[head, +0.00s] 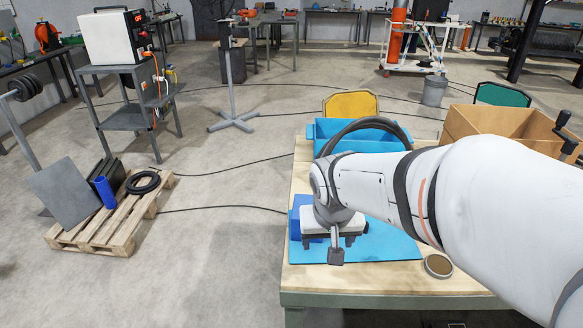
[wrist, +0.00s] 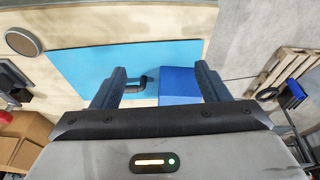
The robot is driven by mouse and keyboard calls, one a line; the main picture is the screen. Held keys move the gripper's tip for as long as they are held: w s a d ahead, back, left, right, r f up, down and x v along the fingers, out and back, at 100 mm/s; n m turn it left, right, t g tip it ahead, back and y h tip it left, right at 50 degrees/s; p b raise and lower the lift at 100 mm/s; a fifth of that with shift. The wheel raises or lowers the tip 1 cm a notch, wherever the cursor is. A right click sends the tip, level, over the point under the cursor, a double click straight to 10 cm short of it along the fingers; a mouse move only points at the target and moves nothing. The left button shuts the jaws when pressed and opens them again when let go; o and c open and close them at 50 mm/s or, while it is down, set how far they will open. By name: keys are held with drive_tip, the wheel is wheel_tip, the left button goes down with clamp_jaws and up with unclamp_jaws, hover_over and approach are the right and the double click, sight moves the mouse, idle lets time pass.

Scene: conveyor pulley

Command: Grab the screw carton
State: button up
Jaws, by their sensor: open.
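The screw carton appears to be the blue box (wrist: 180,85) between my fingers in the wrist view, closer to the right finger. In the head view a blue box (head: 309,222) shows just left of my gripper, partly hidden by it. My gripper (head: 336,244) points down over the light blue mat (head: 385,247) on the workbench. In the wrist view my gripper (wrist: 160,78) is open, with its fingers wide apart and no clear grip on the box. The near part of the box is hidden by my gripper body.
A small dark hooked part (wrist: 137,84) lies beside the box, near the left finger. A round brown-topped tin (head: 438,266) sits right of the mat. A blue bin (head: 352,133) and a cardboard box (head: 505,122) stand behind. The bench's left edge is close.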

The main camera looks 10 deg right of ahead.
drive_tip(key=o, duration=0.6)
drive_tip(key=shift+m+t, duration=0.5)
drive_tip(key=shift+m, duration=0.3)
drive_tip(key=w+f+p, duration=0.1)
drive_tip(key=w, duration=0.4)
drive_tip(key=w+a+f+p, duration=0.1)
drive_tip(key=w, duration=0.3)
drive_tip(key=w+f+p, duration=0.1)
drive_tip(key=w, duration=0.4)
drive_tip(key=shift+w+a+f+p, duration=0.15)
drive_tip(key=shift+w+a+p, duration=0.1)
drive_tip(key=shift+w+p, duration=0.1)
drive_tip(key=shift+o, duration=0.2)
drive_tip(key=shift+w+f, duration=0.2)
drive_tip(key=x, duration=0.2)
drive_tip(key=shift+w+f, duration=0.15)
drive_tip(key=shift+f, duration=0.05)
drive_tip(key=shift+d+x, duration=0.2)
drive_tip(key=shift+x, duration=1.1)
drive_tip(key=shift+d+x, duration=0.15)
drive_tip(key=shift+x, duration=1.1)
